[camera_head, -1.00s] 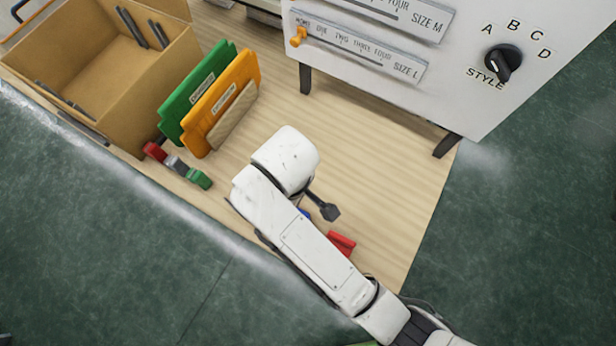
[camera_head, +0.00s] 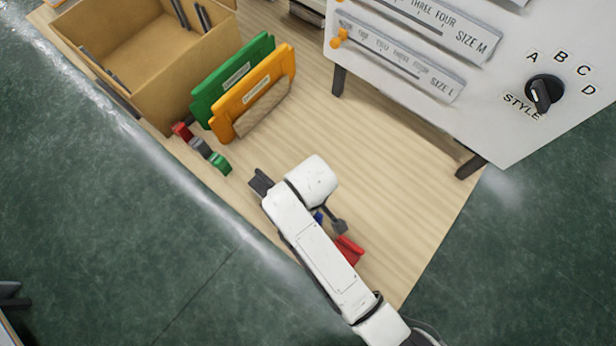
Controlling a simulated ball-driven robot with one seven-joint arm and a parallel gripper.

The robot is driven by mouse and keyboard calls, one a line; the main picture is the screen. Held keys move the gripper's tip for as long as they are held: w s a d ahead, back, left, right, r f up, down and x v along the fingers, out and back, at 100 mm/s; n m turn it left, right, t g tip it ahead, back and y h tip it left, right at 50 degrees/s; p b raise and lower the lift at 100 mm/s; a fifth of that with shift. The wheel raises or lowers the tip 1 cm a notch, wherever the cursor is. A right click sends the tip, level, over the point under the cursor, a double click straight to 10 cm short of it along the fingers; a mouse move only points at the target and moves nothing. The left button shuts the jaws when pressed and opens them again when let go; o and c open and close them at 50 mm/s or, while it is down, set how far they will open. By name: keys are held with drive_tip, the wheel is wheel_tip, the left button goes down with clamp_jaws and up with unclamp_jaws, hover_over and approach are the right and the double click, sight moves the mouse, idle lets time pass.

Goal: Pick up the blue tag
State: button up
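The blue tag (camera_head: 318,217) shows only as a small blue patch on the wooden board, beside my arm; most of it is hidden behind the arm. My gripper (camera_head: 299,205) is over the board, with one dark finger showing left of the white wrist and the other right of it. The fingers stand wide apart, so it looks open. The right finger is close to the blue patch; I cannot tell whether they touch. Nothing is seen held.
A red piece (camera_head: 348,251) lies right of my arm. Red (camera_head: 182,131), grey (camera_head: 200,146) and green (camera_head: 220,163) tags line the left edge. Green (camera_head: 235,78) and orange (camera_head: 265,85) folders stand near a cardboard box (camera_head: 150,75). A white panel machine (camera_head: 480,110) stands behind. The board's right middle is clear.

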clamp_jaws()
idle(0.4)
drive_tip(key=shift+r, duration=0.15)
